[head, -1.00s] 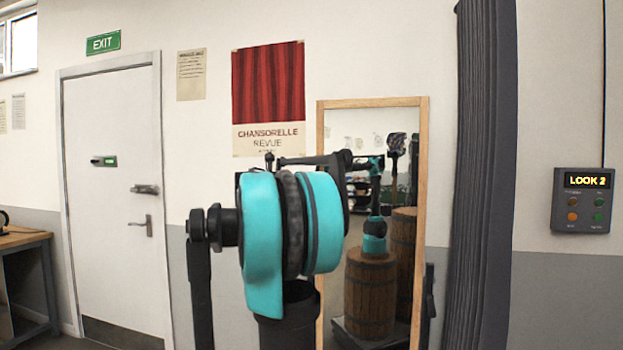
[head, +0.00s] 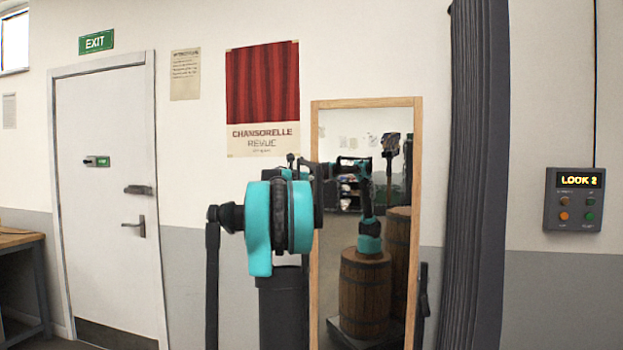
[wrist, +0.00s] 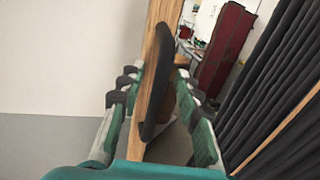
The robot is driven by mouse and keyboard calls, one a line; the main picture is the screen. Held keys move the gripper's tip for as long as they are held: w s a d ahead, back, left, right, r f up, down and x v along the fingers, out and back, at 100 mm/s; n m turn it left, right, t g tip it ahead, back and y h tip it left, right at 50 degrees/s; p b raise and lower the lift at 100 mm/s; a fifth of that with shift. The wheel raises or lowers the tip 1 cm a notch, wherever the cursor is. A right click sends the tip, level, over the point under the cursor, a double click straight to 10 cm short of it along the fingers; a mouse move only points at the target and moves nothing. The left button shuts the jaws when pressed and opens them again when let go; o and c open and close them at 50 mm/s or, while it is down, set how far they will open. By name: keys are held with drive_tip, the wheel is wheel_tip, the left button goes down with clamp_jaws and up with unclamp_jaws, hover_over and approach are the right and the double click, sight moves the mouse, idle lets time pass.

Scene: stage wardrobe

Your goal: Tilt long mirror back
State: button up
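The long mirror (head: 314,230) stands against the wall in a light wooden frame. A black handle (head: 424,290) sits at its right edge, low in the head view. In the wrist view the wooden frame edge (wrist: 160,40) and the black handle (wrist: 157,80) run between the fingers of my gripper (wrist: 155,85). My gripper is open, with gaps showing on both sides of the handle. I cannot tell how near the fingertips are to it in depth. In the head view my arm covers part of the mirror's left side, and I cannot make out the gripper.
A dark curtain (head: 478,180) hangs just right of the mirror, also close in the wrist view (wrist: 275,90). A control box (head: 573,200) reads LOOK 2. A white door (head: 105,200) and a table (head: 20,240) are left. Barrels and my arm show in the mirror's reflection.

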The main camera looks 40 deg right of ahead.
drive_tip(key=shift+w+d, duration=0.1)
drive_tip(key=shift+c, duration=0.2)
clamp_jaws()
